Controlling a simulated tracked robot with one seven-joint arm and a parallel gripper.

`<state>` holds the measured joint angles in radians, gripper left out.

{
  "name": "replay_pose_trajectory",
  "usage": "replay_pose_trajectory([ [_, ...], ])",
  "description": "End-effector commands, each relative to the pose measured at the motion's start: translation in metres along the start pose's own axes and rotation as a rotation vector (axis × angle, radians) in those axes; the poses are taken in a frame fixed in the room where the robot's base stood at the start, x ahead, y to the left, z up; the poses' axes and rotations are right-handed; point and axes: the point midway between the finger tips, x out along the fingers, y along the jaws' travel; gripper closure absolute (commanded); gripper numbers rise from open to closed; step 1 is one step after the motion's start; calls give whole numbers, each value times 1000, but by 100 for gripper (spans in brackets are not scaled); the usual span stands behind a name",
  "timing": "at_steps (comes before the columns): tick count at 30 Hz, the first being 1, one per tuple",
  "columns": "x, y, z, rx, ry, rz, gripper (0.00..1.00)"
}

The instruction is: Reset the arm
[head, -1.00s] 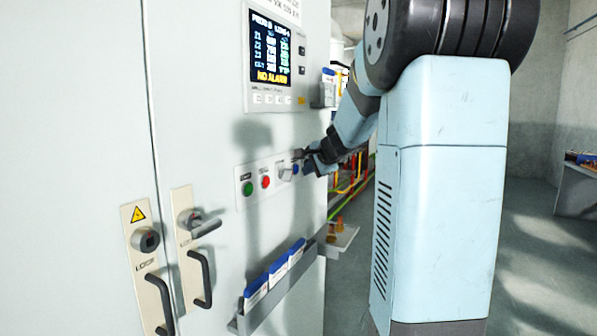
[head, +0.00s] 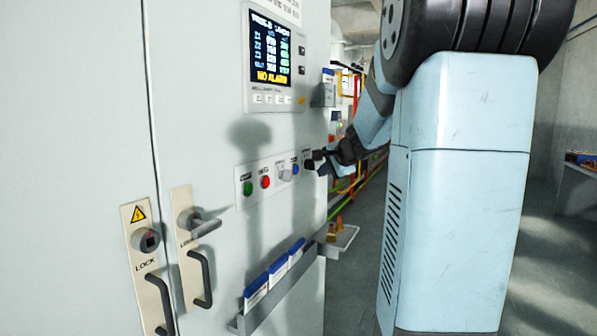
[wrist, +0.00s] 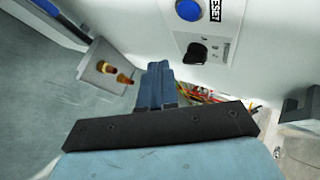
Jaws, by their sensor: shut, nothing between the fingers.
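My gripper (head: 320,160) is shut and empty, at the right end of the button strip (head: 273,190) on the pale cabinet. In the wrist view its closed blue fingers (wrist: 157,82) point towards the cabinet, below and left of a black rotary knob (wrist: 196,52). A blue button (wrist: 188,9) labelled RESET sits above that knob; it also shows in the head view (head: 294,166), left of my gripper. Whether the fingertips touch the panel cannot be told from these views. The arm hides part of the area behind it.
A green button (head: 247,188) and a red button (head: 265,182) are farther left on the strip. A display (head: 270,50) above reads NO ALARM. Door handles (head: 200,278), a rack of blue-and-white boxes (head: 275,290) and a small shelf (head: 342,240) jut out. Open floor lies right.

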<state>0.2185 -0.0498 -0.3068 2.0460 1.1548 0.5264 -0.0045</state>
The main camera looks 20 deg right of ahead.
Motion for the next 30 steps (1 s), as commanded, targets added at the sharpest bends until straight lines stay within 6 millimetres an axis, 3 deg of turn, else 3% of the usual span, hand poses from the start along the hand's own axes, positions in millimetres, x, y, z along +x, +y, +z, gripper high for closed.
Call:
replay_pose_trajectory([
  [11, 0, 0, 1, -2, -1, 0, 100],
  [14, -4, 0, 11, -27, -19, 4, 100],
  [17, -17, 1, 38, -99, -64, 15, 100],
  [22, -54, 15, 107, -311, -178, 56, 100],
  [30, -119, 65, 197, -689, -324, 149, 100],
])
